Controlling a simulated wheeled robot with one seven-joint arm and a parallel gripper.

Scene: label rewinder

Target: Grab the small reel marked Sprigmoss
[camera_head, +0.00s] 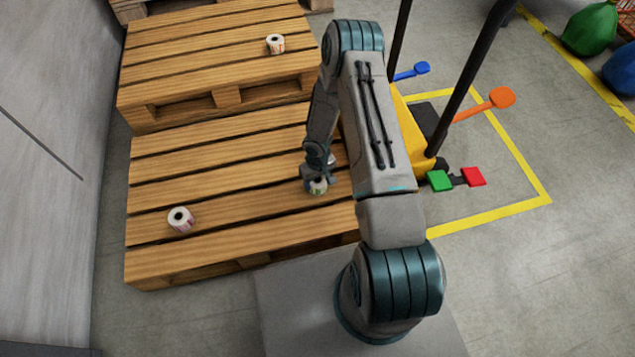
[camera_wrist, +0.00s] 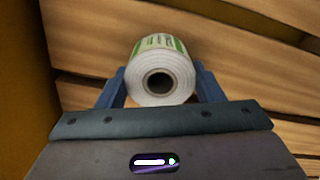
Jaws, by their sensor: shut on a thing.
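A small white reel with green print on its label (camera_wrist: 158,68) sits between the two fingers of my gripper (camera_wrist: 160,92) in the wrist view. The fingers are shut on its sides, and its round end with a dark core hole faces the camera. In the head view the same reel (camera_head: 317,187) shows under my gripper (camera_head: 318,178), at the right part of the near pallet (camera_head: 235,160). I cannot tell whether it still touches the slats. The name on its label is too small to read.
Another small reel (camera_head: 181,219) with a pinkish label stands at the near pallet's front left. A third reel (camera_head: 276,44) with an orange mark stands on the far pallet (camera_head: 210,45). A yellow machine with dark poles (camera_head: 412,140) and coloured levers is at right.

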